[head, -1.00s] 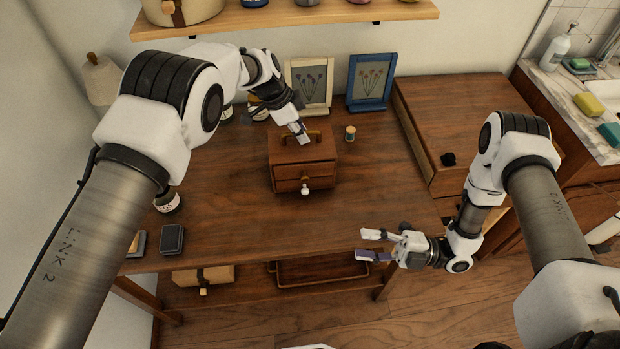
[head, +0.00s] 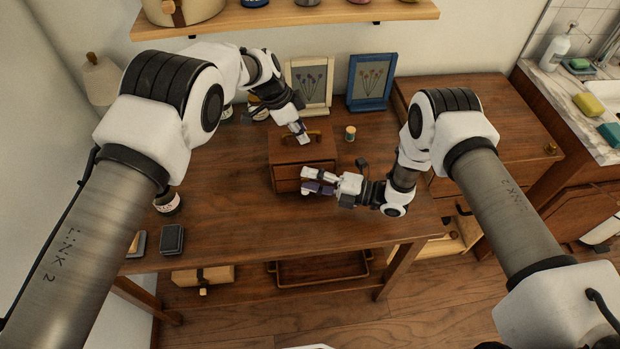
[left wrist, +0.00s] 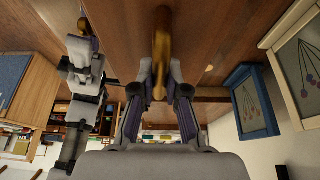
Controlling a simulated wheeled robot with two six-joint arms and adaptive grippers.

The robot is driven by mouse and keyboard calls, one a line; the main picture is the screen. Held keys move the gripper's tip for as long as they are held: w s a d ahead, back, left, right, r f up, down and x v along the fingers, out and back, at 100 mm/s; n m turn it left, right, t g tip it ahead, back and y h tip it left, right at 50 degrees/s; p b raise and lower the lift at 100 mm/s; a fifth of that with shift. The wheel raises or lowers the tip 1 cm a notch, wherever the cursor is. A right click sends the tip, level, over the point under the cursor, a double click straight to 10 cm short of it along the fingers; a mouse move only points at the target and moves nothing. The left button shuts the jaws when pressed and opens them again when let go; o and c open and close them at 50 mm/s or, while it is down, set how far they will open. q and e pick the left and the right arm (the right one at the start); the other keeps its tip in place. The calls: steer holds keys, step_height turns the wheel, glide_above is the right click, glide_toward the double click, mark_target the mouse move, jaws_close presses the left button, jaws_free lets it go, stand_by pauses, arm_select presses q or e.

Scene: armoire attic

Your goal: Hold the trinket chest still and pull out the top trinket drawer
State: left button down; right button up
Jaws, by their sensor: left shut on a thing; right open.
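The trinket chest (head: 287,152) is a small brown wooden box with two drawers, standing on the wooden table. A brass handle (head: 314,135) is on its top, and my left gripper (head: 302,138) is shut on it. The left wrist view shows the handle (left wrist: 162,50) between the fingers. My right gripper (head: 306,181) is open at the chest's front, its fingers over the drawer fronts. The top trinket drawer (head: 287,172) looks closed and is partly covered.
A cork-topped jar (head: 350,133) stands right of the chest. Two picture frames, one cream (head: 309,107) and one blue (head: 349,100), stand behind. A dark box (head: 172,238) lies at front left. The table's middle front (head: 260,225) is clear.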

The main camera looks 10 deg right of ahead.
steer(key=shift+w+a, duration=0.1)
steer(key=shift+a, duration=0.1)
jaws_close()
steer(key=s, duration=0.8)
steer(key=shift+a, duration=0.1)
jaws_free()
steer(key=v, duration=1.2)
